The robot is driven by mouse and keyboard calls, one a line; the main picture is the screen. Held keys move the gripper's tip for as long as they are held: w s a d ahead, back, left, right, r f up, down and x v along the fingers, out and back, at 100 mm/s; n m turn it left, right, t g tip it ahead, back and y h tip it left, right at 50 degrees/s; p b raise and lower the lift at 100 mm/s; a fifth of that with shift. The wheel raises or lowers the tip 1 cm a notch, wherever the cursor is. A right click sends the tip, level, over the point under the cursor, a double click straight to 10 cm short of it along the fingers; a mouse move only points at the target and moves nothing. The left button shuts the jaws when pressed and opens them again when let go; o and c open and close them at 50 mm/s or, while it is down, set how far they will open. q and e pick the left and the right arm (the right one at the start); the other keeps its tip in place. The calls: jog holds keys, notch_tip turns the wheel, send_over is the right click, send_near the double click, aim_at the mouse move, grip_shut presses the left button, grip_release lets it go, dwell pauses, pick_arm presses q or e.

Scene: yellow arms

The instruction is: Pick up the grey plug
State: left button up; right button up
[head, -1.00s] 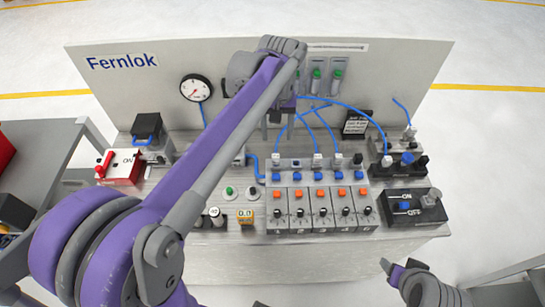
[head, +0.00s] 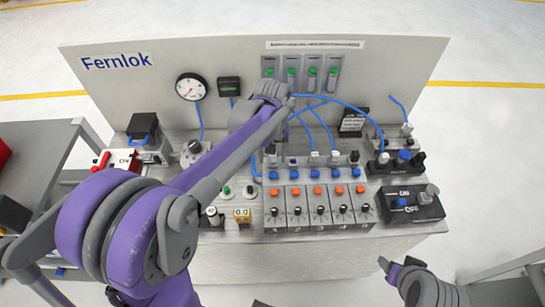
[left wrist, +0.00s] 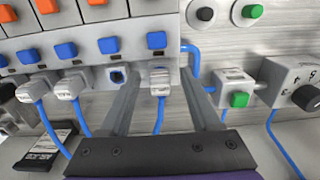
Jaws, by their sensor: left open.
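A grey plug (left wrist: 160,82) with a blue hose sits in the first port of the row, under a blue button. It also shows in the head view (head: 272,160), partly hidden by my left arm. My left gripper (left wrist: 161,74) is open, with one finger on each side of this plug; whether they touch it I cannot tell. In the head view the left fingers are mostly hidden behind the wrist. Two similar grey plugs (left wrist: 66,86) sit further along the row, past an empty port (left wrist: 117,75). My right gripper (head: 389,267) is low at the right, its opening unclear.
A block of switches with orange buttons (head: 317,190) stands before the ports. A square grey fitting with a green button (left wrist: 236,92) is close to one finger. A panel (head: 118,80) with a gauge (head: 191,87) rises behind. Blue hoses run between ports and panel.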

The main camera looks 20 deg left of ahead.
pick_arm(q)
grip_shut()
dwell(0.4)
notch_tip(320, 180, up, 10)
jog(key=shift+r, duration=0.1)
dwell(0.5)
